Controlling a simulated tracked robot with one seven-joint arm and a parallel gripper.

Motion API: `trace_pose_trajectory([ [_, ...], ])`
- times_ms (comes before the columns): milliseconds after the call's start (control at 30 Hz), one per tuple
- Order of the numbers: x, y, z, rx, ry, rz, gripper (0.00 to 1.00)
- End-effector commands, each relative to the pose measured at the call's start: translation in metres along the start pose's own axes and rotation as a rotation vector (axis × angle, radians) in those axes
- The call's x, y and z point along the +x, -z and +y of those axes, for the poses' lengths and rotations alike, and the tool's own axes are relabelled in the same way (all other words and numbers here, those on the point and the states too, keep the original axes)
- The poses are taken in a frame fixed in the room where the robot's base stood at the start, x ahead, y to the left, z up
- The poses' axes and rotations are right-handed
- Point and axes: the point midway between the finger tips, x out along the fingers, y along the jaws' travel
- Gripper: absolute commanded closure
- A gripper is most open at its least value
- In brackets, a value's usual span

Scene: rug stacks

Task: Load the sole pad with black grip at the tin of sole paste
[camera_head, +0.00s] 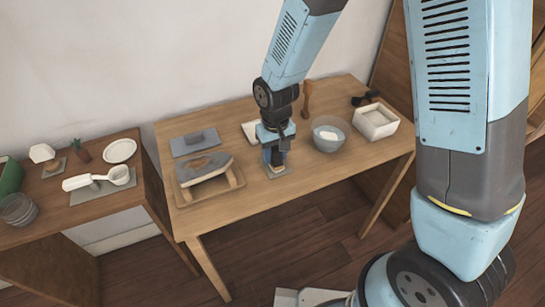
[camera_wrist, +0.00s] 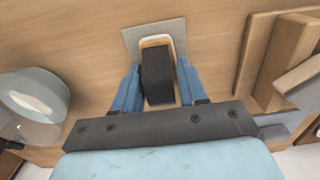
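The sole pad with black grip (camera_wrist: 158,80) is a pale-edged pad topped by an upright black block, flat on a small grey mat (camera_wrist: 137,32). In the head view the mat (camera_head: 278,173) lies near the table's front edge. My gripper (camera_wrist: 159,80) points down over it, one blue finger on each side of the black grip, very close to it. I cannot tell whether the fingers press on it. In the head view my gripper (camera_head: 275,160) hides most of the pad. I cannot surely pick out the tin of sole paste; a round clear bowl (camera_head: 344,128) holds something white.
Left of my gripper a wooden tray (camera_head: 236,180) carries a grey-topped block (camera_head: 205,168). A grey plate (camera_head: 178,146) lies behind it. A white open box (camera_head: 392,121) stands right of the bowl. The table's front right is bare. A side table (camera_head: 60,220) stands at the left.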

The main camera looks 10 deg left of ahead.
Motion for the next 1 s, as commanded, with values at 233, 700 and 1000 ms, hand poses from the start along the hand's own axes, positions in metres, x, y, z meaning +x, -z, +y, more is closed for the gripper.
trace_pose_trajectory([
  [233,0.000,0.000,0.000,-0.001,0.000,0.000,0.83],
  [700,-0.006,0.000,0.000,-0.001,0.000,0.001,1.00],
  [1000,-0.022,0.000,-0.001,-0.001,0.000,0.001,1.00],
])
